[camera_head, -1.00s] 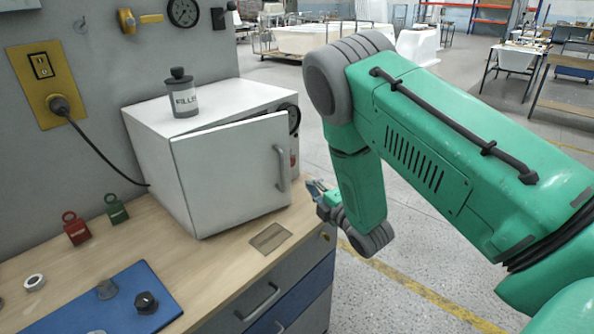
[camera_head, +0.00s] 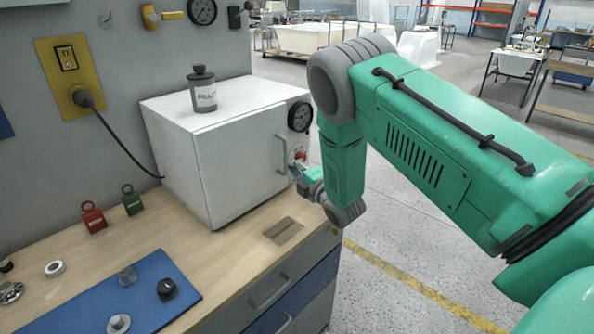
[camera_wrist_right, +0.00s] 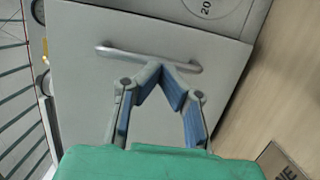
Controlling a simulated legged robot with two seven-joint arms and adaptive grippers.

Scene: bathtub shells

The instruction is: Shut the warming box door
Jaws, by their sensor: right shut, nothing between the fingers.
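The warming box (camera_head: 165,125) is a white cabinet on the wooden bench. Its white door (camera_head: 240,165) looks flush or nearly flush with the front; a tiny gap cannot be ruled out. The grey bar handle (camera_head: 281,154) is on the door's right side and shows in the wrist view (camera_wrist_right: 115,50). My right gripper (camera_head: 298,172) is at the door's right edge, below the handle. In the wrist view its fingertips (camera_wrist_right: 165,68) meet just by the handle, against or very near the door, with nothing between them. My left gripper is out of view.
A grey jar (camera_head: 203,92) stands on the box, and a gauge (camera_head: 300,117) is on its front right. A cord runs from the wall socket (camera_head: 78,95) behind the box.

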